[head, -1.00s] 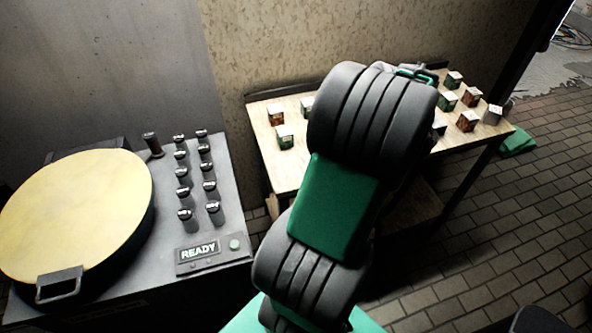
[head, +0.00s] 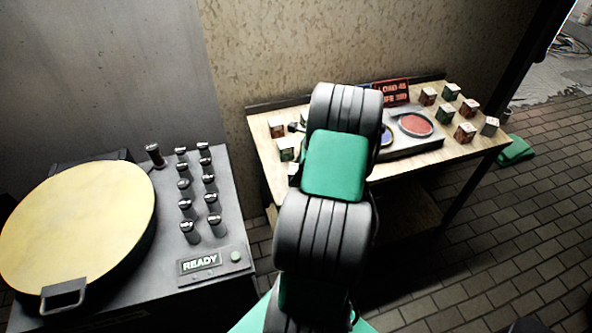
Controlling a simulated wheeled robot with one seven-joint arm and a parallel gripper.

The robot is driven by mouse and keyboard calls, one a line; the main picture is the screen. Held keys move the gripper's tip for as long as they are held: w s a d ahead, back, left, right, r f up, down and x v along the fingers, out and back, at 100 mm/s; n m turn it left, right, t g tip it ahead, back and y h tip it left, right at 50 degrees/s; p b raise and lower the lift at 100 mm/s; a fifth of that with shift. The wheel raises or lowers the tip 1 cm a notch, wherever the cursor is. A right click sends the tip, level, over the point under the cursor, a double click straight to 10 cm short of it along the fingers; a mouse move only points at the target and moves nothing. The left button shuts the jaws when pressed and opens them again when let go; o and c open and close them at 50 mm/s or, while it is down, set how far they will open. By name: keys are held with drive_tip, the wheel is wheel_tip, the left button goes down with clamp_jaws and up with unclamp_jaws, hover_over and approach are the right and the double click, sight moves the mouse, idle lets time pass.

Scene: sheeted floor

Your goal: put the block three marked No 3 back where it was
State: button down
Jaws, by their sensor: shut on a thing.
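In the head view, small printed blocks stand on the wooden table in two groups. At the left are a brown-and-white block (head: 276,127) and a green-and-white block (head: 287,150), with others partly behind my arm. At the right are several more, among them a green block (head: 445,114), a brown block (head: 465,133) and a grey block (head: 489,127). The markings are too small to read, so I cannot tell which is No 3. My arm hides my gripper and anything in it. A small dark piece shows at the arm's left edge; I cannot tell what it is.
The wooden table (head: 262,160) stands against the wall. On it are a grey scale-like device (head: 425,147) with a red disc (head: 415,124) and a red-lettered sign (head: 394,93). At left is a grey console (head: 215,250) with dark knobs and a yellow round lid (head: 80,230).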

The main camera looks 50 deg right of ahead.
drive_tip(key=c, duration=0.7)
unclamp_jaws()
